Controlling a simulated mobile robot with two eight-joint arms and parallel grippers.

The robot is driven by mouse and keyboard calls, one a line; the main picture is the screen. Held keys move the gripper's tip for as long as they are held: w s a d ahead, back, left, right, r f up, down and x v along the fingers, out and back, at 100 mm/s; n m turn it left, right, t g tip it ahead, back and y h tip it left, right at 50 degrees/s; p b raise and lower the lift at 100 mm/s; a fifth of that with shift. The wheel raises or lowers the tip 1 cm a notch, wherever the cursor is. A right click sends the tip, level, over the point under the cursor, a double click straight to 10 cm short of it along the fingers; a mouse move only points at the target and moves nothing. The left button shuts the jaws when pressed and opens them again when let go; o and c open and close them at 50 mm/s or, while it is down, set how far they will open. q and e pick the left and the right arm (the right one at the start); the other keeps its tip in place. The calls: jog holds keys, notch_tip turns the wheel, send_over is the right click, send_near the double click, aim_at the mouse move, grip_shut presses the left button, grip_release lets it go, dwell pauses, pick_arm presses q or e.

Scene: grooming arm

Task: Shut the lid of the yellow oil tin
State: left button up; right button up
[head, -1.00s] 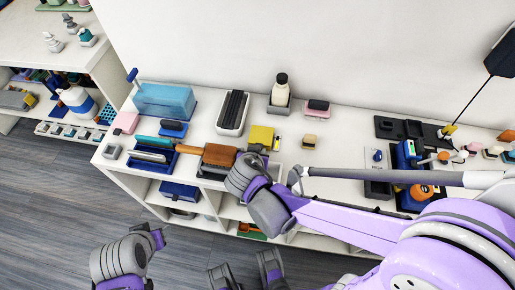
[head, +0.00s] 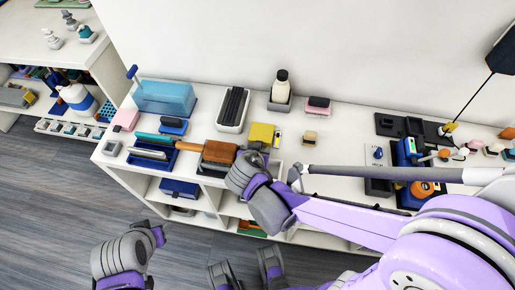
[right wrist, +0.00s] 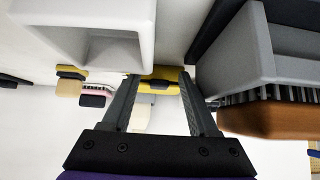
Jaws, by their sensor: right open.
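The yellow oil tin (head: 262,133) is on the white shelf top in the head view, just beyond my right wrist. I see a flat square yellow face; its lower part is partly hidden, and I cannot tell how far the lid stands open. In the right wrist view the yellow tin (right wrist: 165,73) shows at and between the tips of my right gripper (right wrist: 158,82). That gripper is open, its two dark fingers apart. I cannot tell whether they touch the tin.
A wooden-handled brush (head: 219,152) lies close left of my right wrist. A white tray of dark items (head: 232,112) and a bottle in a holder (head: 281,90) stand behind. A tan brush (head: 310,137) sits to the right, with bare shelf beyond it.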

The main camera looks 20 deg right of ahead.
jog(key=p+v, duration=0.3)
jog(key=v, duration=0.8)
jog(key=shift+w+d, duration=0.15)
jog(key=c, duration=0.3)
jog(key=w+d+r+m+g, duration=0.1)
jog(key=m, duration=0.2)
jog(key=w+d+r+m+g+p, duration=0.1)
jog(key=w+m+g, duration=0.1)
jog(key=m, duration=0.1)
jog(key=w+d+r+m+g+p, duration=0.1)
jog(key=m+g, duration=0.1)
jog(key=m, duration=0.1)
jog(key=shift+w+r+y, duration=0.15)
jog(key=shift+y, duration=0.25)
grip_shut()
notch_tip(320, 180, up, 6)
jog(key=m+g+y+p, duration=0.2)
jog(key=m+g+y, duration=0.15)
jog(key=m, duration=0.55)
send_over(259, 139)
jog(key=s, duration=0.1)
jog(key=f, duration=0.9)
jog(key=s+f+b, duration=0.1)
jog(key=f, duration=0.4)
jog(key=shift+a, duration=0.4)
